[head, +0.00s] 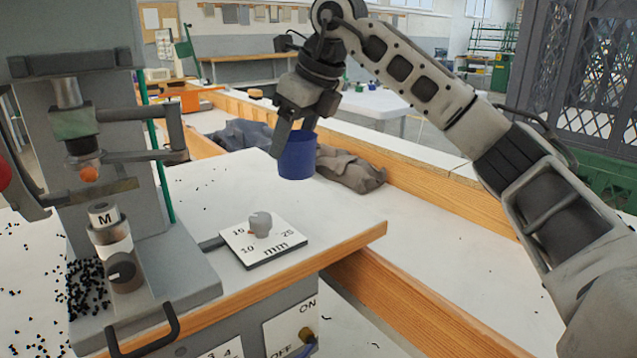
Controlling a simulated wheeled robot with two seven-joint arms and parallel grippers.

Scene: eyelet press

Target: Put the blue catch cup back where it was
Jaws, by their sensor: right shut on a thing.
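The blue catch cup (297,158) is upright near the middle of the head view, beyond the back corner of the press table. My right gripper (292,138) reaches down from above and is shut on the cup's rim at its left side. I cannot tell whether the cup's base touches the surface behind it. The eyelet press (85,130) stands at the left, with a lower post marked M (104,216) under its orange-tipped upper tool (89,173). My left gripper is not in view.
Small black eyelets (88,288) lie piled left of the lower post and scattered over the white top. A mm scale plate with a grey knob (262,238) sits at the table's right. Grey and brown cloths (345,170) lie behind the cup. A wooden ledge runs along the back.

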